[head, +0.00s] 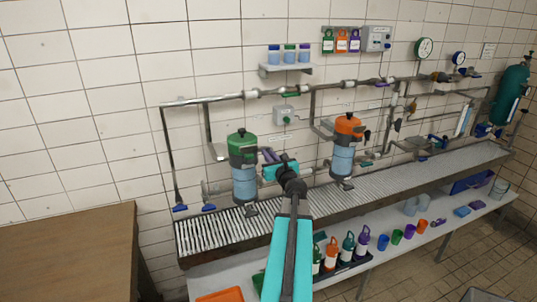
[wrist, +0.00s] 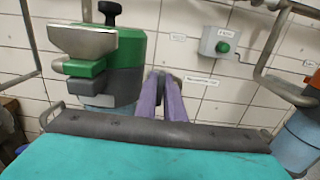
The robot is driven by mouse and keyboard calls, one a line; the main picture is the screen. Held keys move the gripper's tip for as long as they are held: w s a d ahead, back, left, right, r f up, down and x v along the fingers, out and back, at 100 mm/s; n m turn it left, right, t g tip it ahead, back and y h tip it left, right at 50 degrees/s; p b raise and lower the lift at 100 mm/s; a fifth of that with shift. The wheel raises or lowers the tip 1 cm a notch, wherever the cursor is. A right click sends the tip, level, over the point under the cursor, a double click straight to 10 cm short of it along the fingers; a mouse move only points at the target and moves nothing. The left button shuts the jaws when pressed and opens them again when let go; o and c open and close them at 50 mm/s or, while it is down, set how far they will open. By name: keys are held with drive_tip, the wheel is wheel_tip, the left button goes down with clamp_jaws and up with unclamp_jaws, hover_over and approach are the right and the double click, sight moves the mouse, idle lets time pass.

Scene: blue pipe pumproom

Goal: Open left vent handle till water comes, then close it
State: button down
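The left filter housing has a green head (head: 242,146) and a blue bowl (head: 244,184). A black knob (wrist: 109,12) tops it in the wrist view. A green lever-like part (wrist: 84,68) sits on its front under a grey metal piece (wrist: 82,40); I cannot tell which part is the vent handle. My gripper (wrist: 162,76) has purple fingers close together, with nothing visible held. It is just right of the green housing and apart from the knob in the wrist view. In the head view the gripper (head: 268,155) is between the two housings. No water shows.
An orange-headed housing (head: 349,126) stands to the right. Pipes (head: 230,97) run along the tiled wall above a ribbed drain bench (head: 300,207). A grey box with a green button (wrist: 221,43) is on the wall. A wooden table (head: 65,250) stands at left.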

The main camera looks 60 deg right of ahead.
drive_tip(key=shift+d, duration=0.15)
drive_tip(key=shift+f, duration=0.1)
